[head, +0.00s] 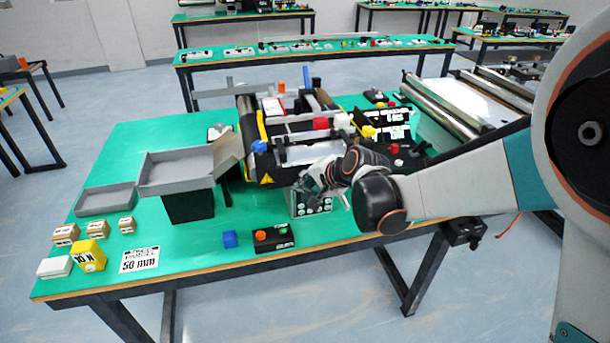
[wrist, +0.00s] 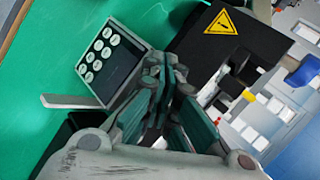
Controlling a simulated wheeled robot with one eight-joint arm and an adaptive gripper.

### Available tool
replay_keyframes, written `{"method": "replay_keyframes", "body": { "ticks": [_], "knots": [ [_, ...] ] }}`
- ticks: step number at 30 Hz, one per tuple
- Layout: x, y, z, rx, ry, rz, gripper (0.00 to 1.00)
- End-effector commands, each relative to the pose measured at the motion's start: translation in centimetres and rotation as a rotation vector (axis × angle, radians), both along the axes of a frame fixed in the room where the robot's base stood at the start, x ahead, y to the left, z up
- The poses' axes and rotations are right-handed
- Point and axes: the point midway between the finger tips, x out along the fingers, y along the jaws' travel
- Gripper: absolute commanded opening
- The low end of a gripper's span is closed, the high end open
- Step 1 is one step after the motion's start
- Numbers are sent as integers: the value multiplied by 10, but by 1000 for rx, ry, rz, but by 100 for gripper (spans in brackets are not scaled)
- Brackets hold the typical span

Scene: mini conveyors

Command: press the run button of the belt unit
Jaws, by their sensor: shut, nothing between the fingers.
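The belt unit (head: 250,130) stands in the middle of the green table, with a yellow warning triangle on its side. A grey panel (head: 300,207) with several round white buttons stands in front of the belt unit; the wrist view shows this panel (wrist: 112,62) too. My gripper (head: 318,182) is shut and empty, above and beside this panel. In the wrist view, the fingertips (wrist: 168,80) overlap the panel's edge; contact cannot be told.
A grey tray on a black stand (head: 187,207) is further left. A yellow block (head: 90,256) and a 50 mm card (head: 139,260) lie front left. A roller conveyor (head: 440,105) is at right.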

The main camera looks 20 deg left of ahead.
Motion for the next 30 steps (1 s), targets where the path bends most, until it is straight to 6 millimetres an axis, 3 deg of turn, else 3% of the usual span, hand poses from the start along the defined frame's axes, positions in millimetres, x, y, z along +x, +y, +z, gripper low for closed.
{"method": "replay_keyframes", "body": {
  "ticks": [30],
  "knots": [
    [7,4,0,0,0,0,0]
  ]
}}
